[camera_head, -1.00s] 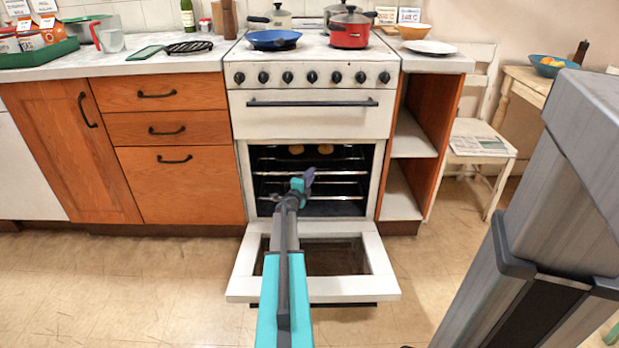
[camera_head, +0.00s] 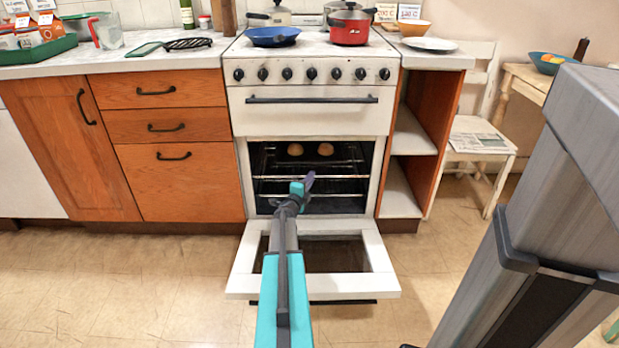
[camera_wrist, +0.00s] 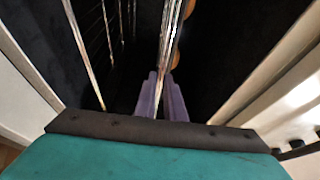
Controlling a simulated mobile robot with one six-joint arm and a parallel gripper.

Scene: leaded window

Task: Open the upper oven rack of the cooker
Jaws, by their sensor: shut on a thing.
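The cooker (camera_head: 310,115) stands in the middle of the head view with its oven door (camera_head: 243,270) folded down. The upper oven rack (camera_head: 275,177) is a set of thin metal bars in the dark oven, its front bar near the opening. My gripper (camera_head: 310,177) reaches over the lowered door, its purple fingers at that front bar. In the wrist view my gripper (camera_wrist: 163,88) is shut on the bar of the upper rack (camera_wrist: 171,40), which runs between the fingers. Two round brown items (camera_head: 295,149) show inside, above the rack.
A lower rack (camera_head: 330,195) lies below in the oven. The lowered door lies under my arm. Open shelves (camera_head: 412,135) stand right of the cooker, drawers (camera_head: 165,127) left. A blue pan (camera_head: 272,37) and red pot (camera_head: 348,28) stand on top. Floor is clear at front left.

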